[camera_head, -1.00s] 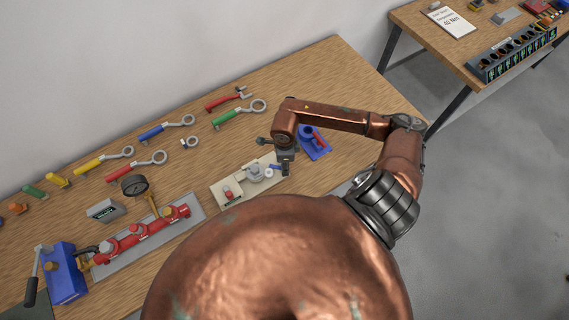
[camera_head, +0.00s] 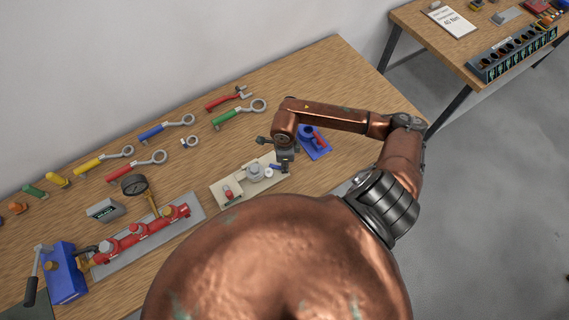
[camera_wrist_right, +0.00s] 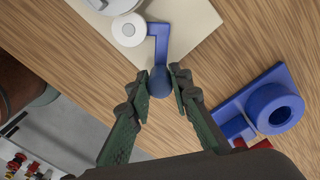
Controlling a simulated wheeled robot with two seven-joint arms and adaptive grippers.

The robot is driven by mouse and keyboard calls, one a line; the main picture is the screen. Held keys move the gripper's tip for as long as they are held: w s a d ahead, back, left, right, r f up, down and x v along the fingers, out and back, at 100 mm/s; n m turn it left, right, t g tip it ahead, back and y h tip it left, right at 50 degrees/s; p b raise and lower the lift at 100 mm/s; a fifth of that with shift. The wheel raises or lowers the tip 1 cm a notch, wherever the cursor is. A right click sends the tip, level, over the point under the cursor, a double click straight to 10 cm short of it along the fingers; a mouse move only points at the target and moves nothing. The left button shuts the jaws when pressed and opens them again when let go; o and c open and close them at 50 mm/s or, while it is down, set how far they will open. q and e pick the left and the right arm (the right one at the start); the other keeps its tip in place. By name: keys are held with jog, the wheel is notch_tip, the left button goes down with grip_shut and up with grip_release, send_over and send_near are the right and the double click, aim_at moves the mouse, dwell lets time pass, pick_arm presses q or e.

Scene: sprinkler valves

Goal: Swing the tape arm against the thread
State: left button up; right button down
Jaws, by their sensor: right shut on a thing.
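The tape arm (camera_wrist_right: 160,45) is a blue bent lever with a round knob at its near end. It carries a white tape roll (camera_wrist_right: 129,29) at its far end and stands over a cream base plate (camera_wrist_right: 205,18). My right gripper (camera_wrist_right: 160,82) is shut on the knob. A grey round fitting (camera_wrist_right: 105,4) is cut off at the top of the wrist view, close to the roll. In the head view the fitting (camera_head: 255,172) stands on the plate, with the roll (camera_head: 269,171) beside it. Its thread is too small to make out. My left gripper is not in view.
A blue block with a ring (camera_wrist_right: 275,106) lies right of my right gripper, near the table edge. Several wrenches lie along the back of the table.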

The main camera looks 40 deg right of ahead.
jog(key=a+m, duration=0.1)
jog(key=m, duration=0.1)
jog(key=m+b, duration=0.1)
jog(key=m, duration=0.1)
jog(key=shift+s+a, duration=0.35)
jog(key=shift+a, duration=0.05)
jog(key=shift+s+a+m+b, duration=0.1)
jog(key=shift+a+m+b, duration=0.35)
jog(key=shift+m, duration=0.7)
jog(key=shift+a+m+b, duration=0.2)
jog(key=shift+a+m, duration=0.35)
jog(key=shift+m, duration=0.6)
jog(key=shift+a, duration=0.1)
jog(key=c, duration=1.7)
grip_release()
jog(key=shift+c, duration=0.2)
jog(key=shift+r, duration=0.1)
notch_tip(320, 180, up, 12)
